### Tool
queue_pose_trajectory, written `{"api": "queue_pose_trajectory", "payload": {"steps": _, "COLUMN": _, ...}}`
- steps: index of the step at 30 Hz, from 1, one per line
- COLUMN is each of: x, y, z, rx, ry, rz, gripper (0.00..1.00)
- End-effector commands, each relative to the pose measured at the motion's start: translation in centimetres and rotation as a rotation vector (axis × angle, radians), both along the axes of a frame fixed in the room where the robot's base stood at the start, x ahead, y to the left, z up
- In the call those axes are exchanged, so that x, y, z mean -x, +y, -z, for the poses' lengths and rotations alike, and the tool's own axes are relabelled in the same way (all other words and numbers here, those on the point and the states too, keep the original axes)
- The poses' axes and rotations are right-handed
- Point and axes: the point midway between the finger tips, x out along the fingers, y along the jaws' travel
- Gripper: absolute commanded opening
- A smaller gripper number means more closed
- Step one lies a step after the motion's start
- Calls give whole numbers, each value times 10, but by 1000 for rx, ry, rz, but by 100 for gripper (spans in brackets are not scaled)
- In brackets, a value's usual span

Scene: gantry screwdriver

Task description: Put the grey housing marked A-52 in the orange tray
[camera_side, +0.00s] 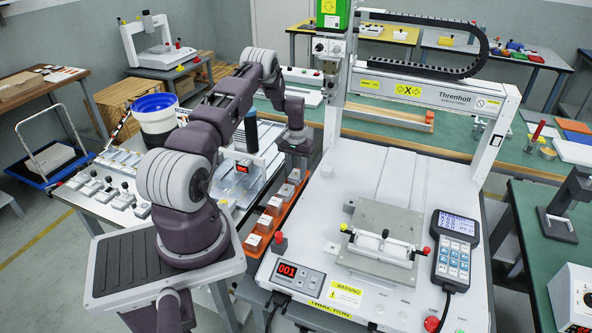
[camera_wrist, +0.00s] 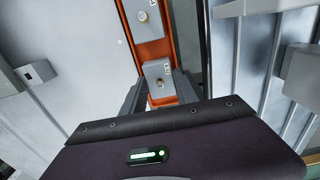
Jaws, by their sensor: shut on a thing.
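The orange tray (camera_side: 277,221) is a long narrow strip beside the white machine bed, with several grey housings in a row. It also shows in the wrist view (camera_wrist: 155,48). My gripper (camera_side: 294,163) points down at the tray's far end. In the wrist view, my gripper (camera_wrist: 158,93) is shut on a grey housing (camera_wrist: 158,82) with a brass-coloured centre. This housing lies within the tray's outline; I cannot tell whether it touches the tray floor. Its side marking is too small to read. Another grey housing (camera_wrist: 144,18) sits further along the tray.
The white machine bed (camera_side: 320,228) with a clamping fixture (camera_side: 383,238) and handheld controller (camera_side: 454,250) lies right of the tray. The gantry frame (camera_side: 335,95) stands close to my gripper.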

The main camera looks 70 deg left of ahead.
Motion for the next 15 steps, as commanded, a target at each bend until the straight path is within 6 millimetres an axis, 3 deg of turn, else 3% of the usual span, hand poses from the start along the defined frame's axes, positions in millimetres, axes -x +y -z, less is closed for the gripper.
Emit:
{"api": "queue_pose_trajectory", "payload": {"steps": 8, "x": 0, "y": 0, "z": 0, "rx": 0, "ry": 0, "rz": 0, "gripper": 0}}
{"api": "queue_pose_trajectory", "payload": {"steps": 9, "x": 0, "y": 0, "z": 0, "rx": 0, "ry": 0, "rz": 0, "gripper": 37}}
{"api": "queue_pose_trajectory", "payload": {"steps": 12, "x": 0, "y": 0, "z": 0, "rx": 0, "ry": 0, "rz": 0, "gripper": 57}}
{"api": "queue_pose_trajectory", "payload": {"steps": 15, "x": 0, "y": 0, "z": 0, "rx": 0, "ry": 0, "rz": 0, "gripper": 61}}
